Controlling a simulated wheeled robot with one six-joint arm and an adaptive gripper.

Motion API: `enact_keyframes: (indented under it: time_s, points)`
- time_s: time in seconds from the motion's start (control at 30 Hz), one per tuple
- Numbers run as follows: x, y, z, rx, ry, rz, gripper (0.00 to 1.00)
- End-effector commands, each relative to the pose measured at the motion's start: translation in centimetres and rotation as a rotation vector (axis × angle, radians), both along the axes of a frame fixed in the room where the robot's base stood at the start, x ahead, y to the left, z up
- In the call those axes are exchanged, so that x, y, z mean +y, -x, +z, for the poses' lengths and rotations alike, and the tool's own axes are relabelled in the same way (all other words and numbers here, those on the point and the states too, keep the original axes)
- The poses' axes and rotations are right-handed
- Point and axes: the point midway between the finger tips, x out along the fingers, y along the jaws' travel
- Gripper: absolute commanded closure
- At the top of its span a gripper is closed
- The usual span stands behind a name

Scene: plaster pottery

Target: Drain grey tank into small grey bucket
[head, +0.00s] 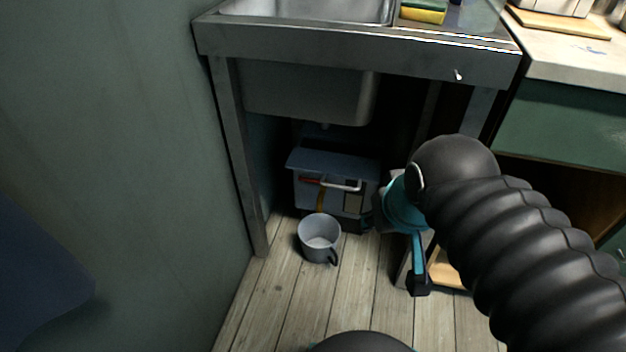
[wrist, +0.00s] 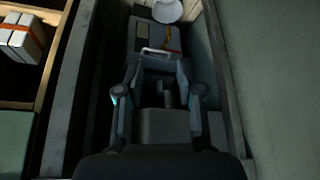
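The grey tank (head: 312,190), a box with a blue-grey lid and a pale handle, stands on the floor under the sink. A red part and a yellow strip show on its front. The small grey bucket (head: 306,240) stands upright on the floorboards in front of it, its inside pale. In the wrist view the tank (wrist: 143,40) lies beyond my gripper (wrist: 158,66), and a pale round shape, likely the bucket (wrist: 167,10), is at the top edge. My gripper (head: 369,219) is at the tank's right side in the head view, fingers apart, with nothing seen between them.
The metal sink (head: 310,92) hangs above the tank, with sink legs (head: 238,160) on either side. A green wall (head: 120,150) is at left. A wooden shelf (wrist: 18,98) with a pale strapped box (wrist: 28,38) shows in the wrist view. Floor (head: 290,300) before the bucket is clear.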

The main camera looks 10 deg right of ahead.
Motion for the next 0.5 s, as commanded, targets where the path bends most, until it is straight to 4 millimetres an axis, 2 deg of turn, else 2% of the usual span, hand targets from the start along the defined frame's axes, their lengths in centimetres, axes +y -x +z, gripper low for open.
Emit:
enact_keyframes:
  time_s: [0.03,0.1,0.27,0.5]
  points:
    - [0.0,0.0,0.0,0.0,0.0,0.0,0.63]
    - [0.0,0.0,-0.1,0.0,0.0,0.001,0.76]
    - [0.4,-0.5,-2.3,0.049,0.001,0.017,0.76]
    - [1.5,-2.1,-9.6,0.26,0.005,0.05,0.76]
